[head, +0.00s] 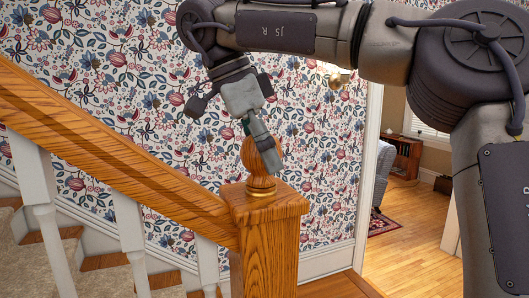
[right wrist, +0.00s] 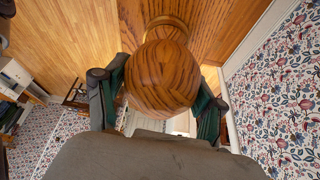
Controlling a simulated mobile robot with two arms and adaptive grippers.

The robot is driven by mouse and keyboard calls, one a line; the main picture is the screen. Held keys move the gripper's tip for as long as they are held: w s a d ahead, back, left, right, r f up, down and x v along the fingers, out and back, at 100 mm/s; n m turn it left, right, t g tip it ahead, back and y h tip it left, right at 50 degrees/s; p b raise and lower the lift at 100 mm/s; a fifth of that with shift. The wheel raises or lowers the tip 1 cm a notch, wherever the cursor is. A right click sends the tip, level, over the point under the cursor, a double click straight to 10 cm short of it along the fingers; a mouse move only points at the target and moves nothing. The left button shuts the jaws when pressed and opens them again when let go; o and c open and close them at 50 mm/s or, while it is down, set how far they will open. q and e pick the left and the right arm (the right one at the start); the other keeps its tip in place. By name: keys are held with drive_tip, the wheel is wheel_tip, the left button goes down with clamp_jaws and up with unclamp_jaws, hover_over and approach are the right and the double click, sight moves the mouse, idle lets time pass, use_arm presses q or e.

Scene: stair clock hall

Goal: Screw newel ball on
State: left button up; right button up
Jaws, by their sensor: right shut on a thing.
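The wooden newel ball (head: 255,158) sits at the top of the square oak newel post (head: 266,222), above a brass-coloured ring (head: 261,191). It stands upright, and I cannot tell whether it is seated fully. My right gripper (head: 262,140) comes down from above with its fingers at the ball. In the right wrist view the ball (right wrist: 165,78) fills the space between the two green-padded fingers of the gripper (right wrist: 164,100), which is shut on it. The post's top (right wrist: 200,25) shows beyond the ball. My left gripper is in neither view.
The sloping oak handrail (head: 110,150) meets the post from the left, with white balusters (head: 128,225) below it. A papered wall (head: 110,60) stands behind. A doorway at right opens on a room with a rug (head: 382,222) and a wooden cabinet (head: 407,157).

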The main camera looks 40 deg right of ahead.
drive_tip(key=o, duration=0.9)
